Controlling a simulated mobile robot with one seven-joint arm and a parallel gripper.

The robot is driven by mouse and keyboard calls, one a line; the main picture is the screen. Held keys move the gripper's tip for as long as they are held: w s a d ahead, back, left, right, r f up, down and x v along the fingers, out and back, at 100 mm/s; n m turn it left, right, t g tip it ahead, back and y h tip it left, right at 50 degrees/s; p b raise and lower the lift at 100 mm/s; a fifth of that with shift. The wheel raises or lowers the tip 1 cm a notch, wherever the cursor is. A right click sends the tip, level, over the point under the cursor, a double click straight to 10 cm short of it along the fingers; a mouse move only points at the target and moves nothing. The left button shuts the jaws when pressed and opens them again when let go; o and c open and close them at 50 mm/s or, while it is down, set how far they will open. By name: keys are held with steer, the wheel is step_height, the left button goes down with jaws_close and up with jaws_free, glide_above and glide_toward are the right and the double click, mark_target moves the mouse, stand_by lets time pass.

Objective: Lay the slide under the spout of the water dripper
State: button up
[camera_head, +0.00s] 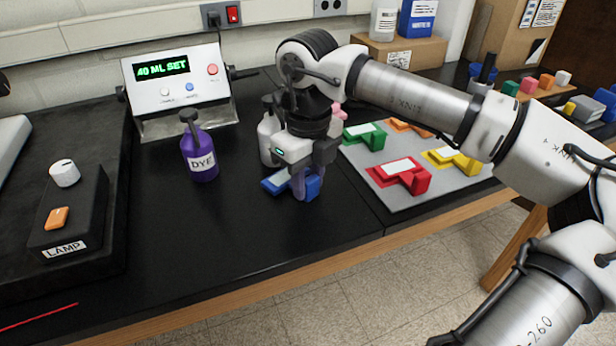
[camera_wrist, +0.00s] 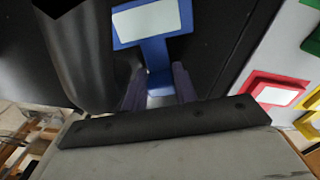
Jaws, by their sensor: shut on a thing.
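My gripper (camera_head: 303,184) is shut on the blue slide (camera_head: 274,184), low over the black bench. In the wrist view, the fingers (camera_wrist: 159,88) flank the narrow stem of the blue slide (camera_wrist: 184,22), and its pale panel points away from the gripper. A pale bottle with a dark top (camera_head: 266,142) stands just behind the gripper, partly hidden by it; its label does not show. It appears to be the water dripper. A grey rounded body, perhaps this bottle (camera_wrist: 85,55), is close left of the slide in the wrist view. Whether the slide touches the bench is unclear.
A purple DYE bottle (camera_head: 201,152) stands left of the gripper. A display box (camera_head: 180,84) reads 40 ML SET behind. A grey mat (camera_head: 388,213) with red, green, yellow and orange slides lies right. A lamp switch box (camera_head: 70,215) is far left. The front bench is clear.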

mark_target(308, 177)
steer(key=shift+f, duration=0.2)
steer(key=o, duration=1.1)
steer(key=shift+r, duration=0.15)
step_height(308, 177, up, 14)
steer(key=shift+f, duration=0.15)
